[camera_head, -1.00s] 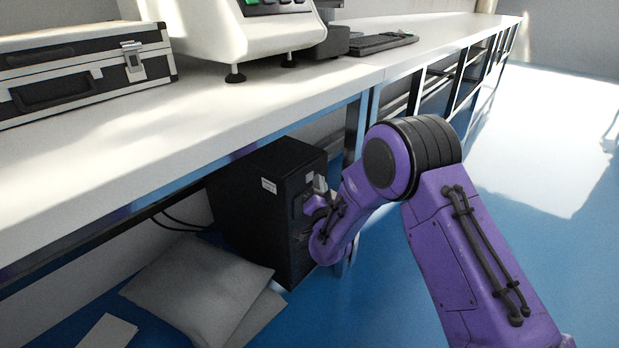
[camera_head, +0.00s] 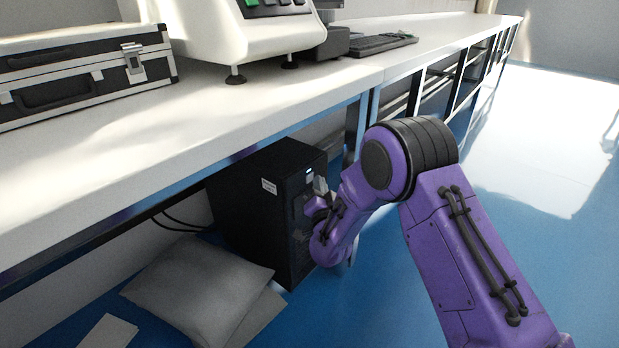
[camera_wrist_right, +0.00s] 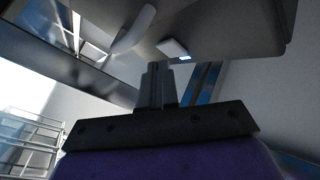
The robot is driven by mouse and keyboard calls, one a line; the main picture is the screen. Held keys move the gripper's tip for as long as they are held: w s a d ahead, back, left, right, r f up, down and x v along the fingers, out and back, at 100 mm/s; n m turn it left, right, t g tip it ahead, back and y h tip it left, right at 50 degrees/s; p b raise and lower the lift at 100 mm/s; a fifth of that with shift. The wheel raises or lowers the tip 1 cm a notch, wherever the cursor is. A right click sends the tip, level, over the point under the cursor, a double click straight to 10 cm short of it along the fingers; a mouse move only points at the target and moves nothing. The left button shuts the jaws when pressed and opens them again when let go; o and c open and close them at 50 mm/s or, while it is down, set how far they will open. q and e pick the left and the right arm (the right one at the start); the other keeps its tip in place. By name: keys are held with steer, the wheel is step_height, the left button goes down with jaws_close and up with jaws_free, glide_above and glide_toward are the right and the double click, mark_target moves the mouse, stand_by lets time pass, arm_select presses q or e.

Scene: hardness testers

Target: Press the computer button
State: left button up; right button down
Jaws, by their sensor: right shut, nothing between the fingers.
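The computer (camera_head: 262,215) is a black tower standing on the floor under the bench, with a pale label on its side. A small bluish-white light (camera_head: 309,171) glows on its front face. My right gripper (camera_head: 322,187) is at the upper part of that front face, partly hidden by its own wrist. In the right wrist view its fingers (camera_wrist_right: 157,70) are shut and empty, pointing at the computer's front panel (camera_wrist_right: 230,25). A pale square button (camera_wrist_right: 172,47) with a lit edge is just beyond the fingertips; I cannot tell if they touch. My left gripper is not in view.
The white bench top (camera_head: 200,115) overhangs the computer. On it are a black case (camera_head: 80,72), a white tester (camera_head: 225,30) and a keyboard (camera_head: 378,43). Grey bags (camera_head: 200,285) lie on the floor by the computer. The blue floor to the right is clear.

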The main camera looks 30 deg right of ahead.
steer(key=shift+s+d, duration=0.15)
steer(key=shift+s, duration=0.2)
steer(key=shift+s, duration=0.1)
steer(key=s, duration=0.1)
steer(key=s+d+p, duration=0.1)
steer(key=s, duration=0.1)
steer(key=s+d, duration=0.1)
steer(key=s, duration=0.1)
steer(key=shift+s+d, duration=0.15)
steer(key=shift+r, duration=0.1)
stand_by(1.2)
steer(key=shift+p, duration=0.3)
